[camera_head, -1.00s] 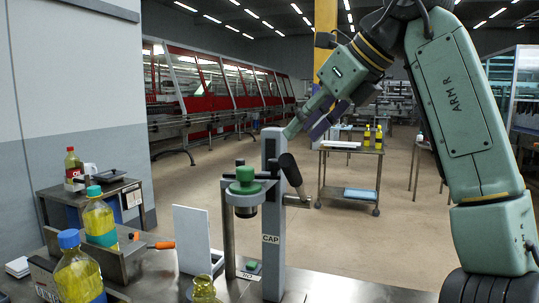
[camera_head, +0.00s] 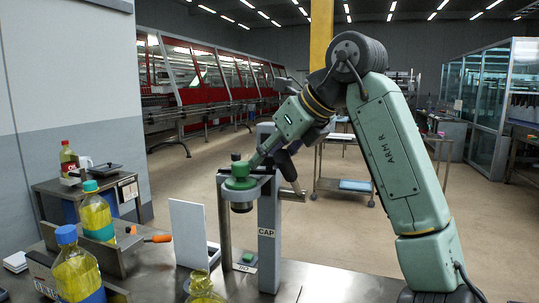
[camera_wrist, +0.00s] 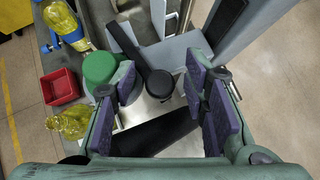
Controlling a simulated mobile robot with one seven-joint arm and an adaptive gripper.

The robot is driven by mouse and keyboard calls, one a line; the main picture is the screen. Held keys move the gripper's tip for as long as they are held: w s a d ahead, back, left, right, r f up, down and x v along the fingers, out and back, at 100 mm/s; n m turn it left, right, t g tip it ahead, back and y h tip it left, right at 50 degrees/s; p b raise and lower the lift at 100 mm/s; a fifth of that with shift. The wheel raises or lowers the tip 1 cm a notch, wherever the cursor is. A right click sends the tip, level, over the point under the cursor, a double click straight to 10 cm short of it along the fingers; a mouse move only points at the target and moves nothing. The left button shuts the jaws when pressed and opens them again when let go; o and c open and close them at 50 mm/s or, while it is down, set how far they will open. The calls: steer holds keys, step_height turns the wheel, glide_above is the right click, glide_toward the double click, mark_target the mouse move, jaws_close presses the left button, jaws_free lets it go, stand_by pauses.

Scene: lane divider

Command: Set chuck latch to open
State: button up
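The capping station (camera_head: 268,215) stands on the steel bench, with a grey post marked CAP. Its green chuck head (camera_head: 240,180) has a dark knob (camera_head: 236,157) at the top. A black handle (camera_head: 286,165) slants on the post's right. In the wrist view, a green round part (camera_wrist: 100,67) lies beside the left finger, and a black lever with a round end (camera_wrist: 160,82) lies between the fingers. I cannot tell which part is the chuck latch. My gripper (camera_wrist: 165,100) is open and empty, its purple pads apart, above the station. One finger overlaps the green head in the head view.
Bottles of yellow liquid with a blue cap (camera_head: 66,235) and a green cap (camera_head: 90,187) stand at left. An uncapped yellow bottle (camera_head: 203,290) is in front. A white panel (camera_head: 188,233) stands left of the station. A red bin (camera_wrist: 60,87) shows in the wrist view.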

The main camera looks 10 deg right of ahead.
jaws_close()
stand_by(0.3)
stand_by(0.4)
